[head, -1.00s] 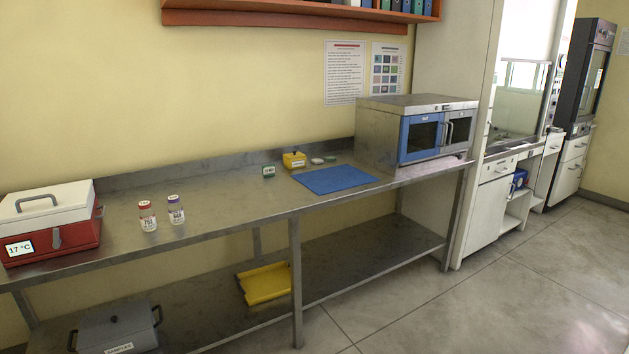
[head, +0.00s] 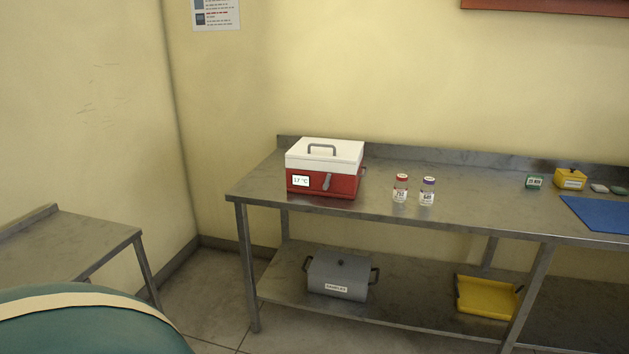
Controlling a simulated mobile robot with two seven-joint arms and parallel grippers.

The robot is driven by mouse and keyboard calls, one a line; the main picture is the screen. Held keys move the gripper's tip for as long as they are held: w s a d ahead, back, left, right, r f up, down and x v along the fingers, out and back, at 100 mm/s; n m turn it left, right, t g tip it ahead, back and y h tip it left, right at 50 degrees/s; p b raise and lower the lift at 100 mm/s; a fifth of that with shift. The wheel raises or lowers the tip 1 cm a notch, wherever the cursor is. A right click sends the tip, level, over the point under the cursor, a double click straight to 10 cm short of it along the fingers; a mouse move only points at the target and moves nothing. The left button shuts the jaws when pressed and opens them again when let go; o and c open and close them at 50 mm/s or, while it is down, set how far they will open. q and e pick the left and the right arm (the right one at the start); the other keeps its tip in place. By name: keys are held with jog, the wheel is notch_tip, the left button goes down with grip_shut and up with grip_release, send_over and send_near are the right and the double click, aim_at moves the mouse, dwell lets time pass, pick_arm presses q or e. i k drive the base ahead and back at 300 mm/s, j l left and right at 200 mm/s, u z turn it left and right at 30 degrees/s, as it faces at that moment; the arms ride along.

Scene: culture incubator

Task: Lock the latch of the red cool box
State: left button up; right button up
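The red cool box (head: 345,185) stands on the left end of the steel bench. Its white lid (head: 325,155) with a grey handle is down on the red body. A display on its front reads 17 °C. A grey latch (head: 327,182) is on the front face, slightly tilted; I cannot tell at this size whether it is engaged. Neither of my grippers is in view.
Two bottles, one red-capped (head: 401,188) and one purple-capped (head: 428,191), stand right of the box on the steel bench (head: 480,205). A grey lidded container (head: 338,277) and yellow tray (head: 486,296) are on the lower shelf. Another table (head: 80,245) is at left.

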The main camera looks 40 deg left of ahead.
aim_at(326, 183)
jog(key=i+j+u, duration=0.1)
jog(key=i+u, duration=0.15)
jog(key=u, duration=0.2)
jog(key=i+u, duration=0.25)
jog(key=u, duration=0.15)
jog(key=i+u, duration=0.2)
jog(key=u, duration=0.25)
jog(key=l, duration=0.1)
